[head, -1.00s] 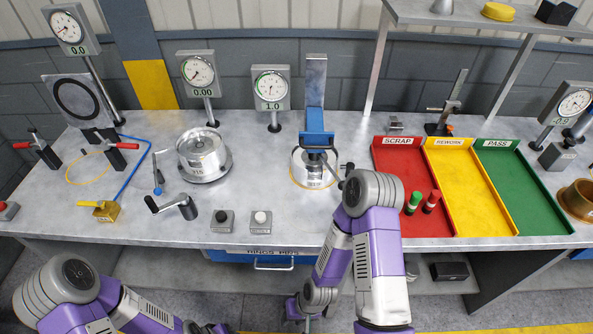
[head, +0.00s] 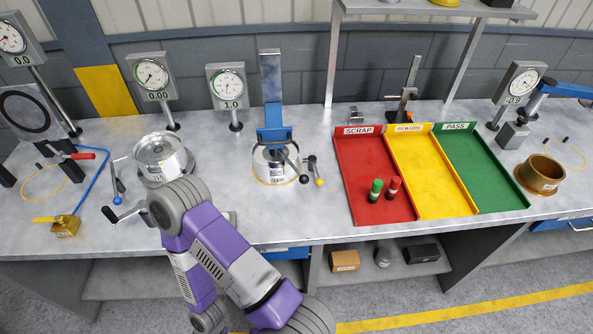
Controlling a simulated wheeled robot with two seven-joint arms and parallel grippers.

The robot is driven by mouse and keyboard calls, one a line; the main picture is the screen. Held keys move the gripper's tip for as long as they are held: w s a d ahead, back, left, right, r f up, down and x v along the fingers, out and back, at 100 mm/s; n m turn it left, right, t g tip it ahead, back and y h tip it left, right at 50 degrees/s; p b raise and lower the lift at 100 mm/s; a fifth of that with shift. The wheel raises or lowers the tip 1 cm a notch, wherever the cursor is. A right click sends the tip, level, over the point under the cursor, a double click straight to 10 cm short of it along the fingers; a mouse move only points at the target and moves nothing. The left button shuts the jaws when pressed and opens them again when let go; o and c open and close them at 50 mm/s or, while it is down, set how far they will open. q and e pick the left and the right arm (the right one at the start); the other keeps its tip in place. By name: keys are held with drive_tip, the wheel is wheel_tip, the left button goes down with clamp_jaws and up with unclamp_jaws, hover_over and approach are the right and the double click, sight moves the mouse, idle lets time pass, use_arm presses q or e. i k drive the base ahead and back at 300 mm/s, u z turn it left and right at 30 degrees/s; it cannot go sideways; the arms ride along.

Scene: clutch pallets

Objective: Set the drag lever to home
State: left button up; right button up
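No lever carries a readable label, so I cannot tell which is the drag lever. A small lever with a yellow tip (head: 317,172) stands on the bench right of the blue press (head: 274,132), its tip pointing down toward the front. A black-knobbed handle (head: 298,172) reaches from the press beside it. A blue-tipped lever (head: 117,186) stands at the left, beside a metal drum (head: 160,155). A purple and grey arm of mine, apparently the left, rises across the lower left.
A black-handled crank (head: 115,215) lies partly behind my arm. The red scrap tray (head: 352,192) holds a green and a red peg. Yellow (head: 440,185) and green (head: 485,175) trays adjoin it. A brass ring (head: 541,174) stands at the right. Bench front around the yellow-tipped lever is clear.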

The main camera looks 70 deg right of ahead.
sight(303, 179)
drive_tip(key=k, duration=0.9)
drive_tip(key=z, duration=1.15)
drive_tip(key=i, duration=0.45)
drive_tip(key=u, duration=0.05)
